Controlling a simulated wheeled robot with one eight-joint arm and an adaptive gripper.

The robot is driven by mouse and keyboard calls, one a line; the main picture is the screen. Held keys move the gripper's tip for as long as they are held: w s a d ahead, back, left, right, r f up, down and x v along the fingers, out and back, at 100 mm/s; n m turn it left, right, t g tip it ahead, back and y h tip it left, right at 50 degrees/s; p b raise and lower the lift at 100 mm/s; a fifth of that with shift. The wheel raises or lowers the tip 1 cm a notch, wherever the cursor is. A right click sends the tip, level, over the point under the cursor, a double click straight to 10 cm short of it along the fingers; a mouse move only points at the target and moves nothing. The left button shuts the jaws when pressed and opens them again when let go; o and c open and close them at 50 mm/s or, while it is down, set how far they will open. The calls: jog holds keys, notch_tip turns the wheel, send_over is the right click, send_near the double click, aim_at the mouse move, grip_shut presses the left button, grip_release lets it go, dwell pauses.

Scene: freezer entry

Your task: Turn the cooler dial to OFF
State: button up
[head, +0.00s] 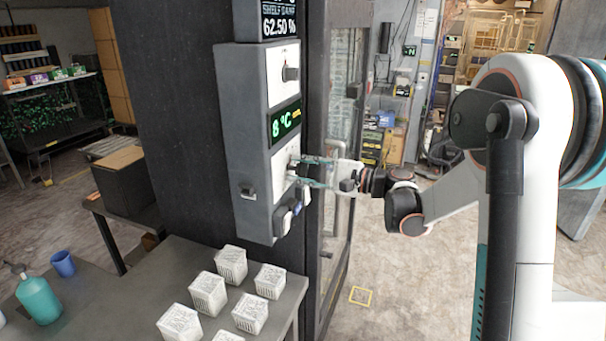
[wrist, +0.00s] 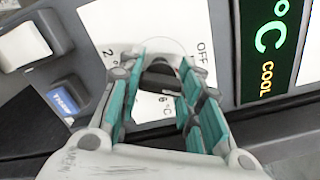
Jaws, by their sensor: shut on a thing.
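The cooler dial (wrist: 160,75) is a dark knob on a white plate, with "OFF" printed to its upper right and "2" and "°C" marks around it in the wrist view. My gripper (wrist: 160,88) has its teal fingers on both sides of the knob, shut on it. In the head view my gripper (head: 303,171) reaches from the right to the lower white plate of the grey control box (head: 238,140). The knob is mostly hidden by the fingers there. The display (head: 286,123) above it reads 8 °C, with "COOL" beside it in the wrist view.
Another knob (head: 290,73) sits on the upper plate of the box. A white rocker switch (wrist: 22,46) and a blue switch (wrist: 68,97) lie beside the dial. A table (head: 185,252) with several white boxes stands below. A glass door (head: 345,120) is just behind my gripper.

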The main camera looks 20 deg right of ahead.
jog(key=n+b, duration=0.1)
jog(key=n, duration=0.4)
jog(key=shift+n+b, duration=0.3)
jog(key=shift+n, duration=0.1)
dwell(0.4)
jog(key=o, duration=1.1)
jog(key=v, duration=1.2)
jog(key=shift+f, duration=0.1)
